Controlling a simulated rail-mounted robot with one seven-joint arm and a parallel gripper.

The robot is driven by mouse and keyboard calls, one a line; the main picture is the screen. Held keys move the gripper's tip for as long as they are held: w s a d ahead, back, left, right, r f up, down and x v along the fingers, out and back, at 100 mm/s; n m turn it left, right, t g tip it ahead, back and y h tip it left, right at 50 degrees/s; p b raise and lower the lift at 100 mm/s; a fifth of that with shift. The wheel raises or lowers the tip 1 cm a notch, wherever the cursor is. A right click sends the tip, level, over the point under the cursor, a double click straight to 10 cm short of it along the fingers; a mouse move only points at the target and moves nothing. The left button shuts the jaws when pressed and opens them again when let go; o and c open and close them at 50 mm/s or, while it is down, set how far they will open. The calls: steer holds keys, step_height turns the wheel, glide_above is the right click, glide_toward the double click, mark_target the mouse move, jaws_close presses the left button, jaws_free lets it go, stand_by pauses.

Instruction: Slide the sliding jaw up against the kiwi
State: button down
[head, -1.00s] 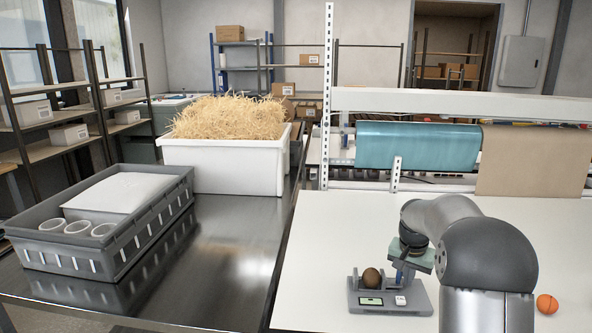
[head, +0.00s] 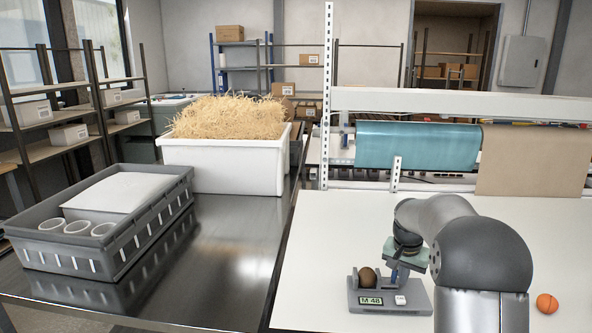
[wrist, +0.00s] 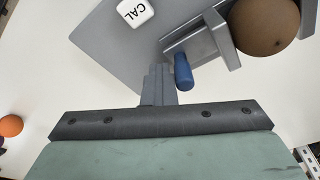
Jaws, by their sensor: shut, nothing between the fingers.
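The brown kiwi (head: 368,278) sits between two upright grey jaws on a grey measuring device (head: 390,309). It also shows at the upper right of the wrist view (wrist: 264,22). The sliding jaw (wrist: 222,38) appears to touch the kiwi's side, and a blue peg (wrist: 184,72) stands on its carriage. The device's small display (head: 371,301) is lit green and reads "M 48". My gripper (wrist: 160,84) is shut and empty, with its fingertips beside the blue peg. Whether they touch the peg is not clear. In the head view my wrist partly hides the jaw.
A white CAL button (wrist: 135,12) is on the device. An orange ball (head: 547,303) lies to the right on the white table (head: 330,240). A grey crate with cups (head: 150,225) and a white bin of straw (head: 225,165) stand left. The table's left part is clear.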

steer(key=shift+d+r, duration=0.1)
steer(key=shift+d, duration=0.2)
steer(key=w+p+v, duration=0.1)
steer(key=p+v, duration=0.3)
steer(key=v, duration=0.2)
steer(key=shift+d+r+p, duration=0.35)
steer(key=shift+r+p, duration=0.05)
steer(key=shift+r, duration=0.1)
stand_by(0.3)
steer(key=s+a+r+n, duration=0.2)
steer(key=s+a, duration=0.2)
steer(key=s, duration=0.4)
steer(key=s+a+r+n, duration=0.1)
steer(key=s+a+r, duration=0.1)
steer(key=s+a, duration=0.35)
steer(key=s+a+f+n, duration=0.2)
steer(key=s, duration=0.9)
steer(key=s+a+f+n+g+y, duration=0.1)
steer(key=s+a+f+n, duration=0.1)
steer(key=s, duration=1)
steer(key=shift+s+a, duration=0.25)
steer(key=shift+a, duration=0.1)
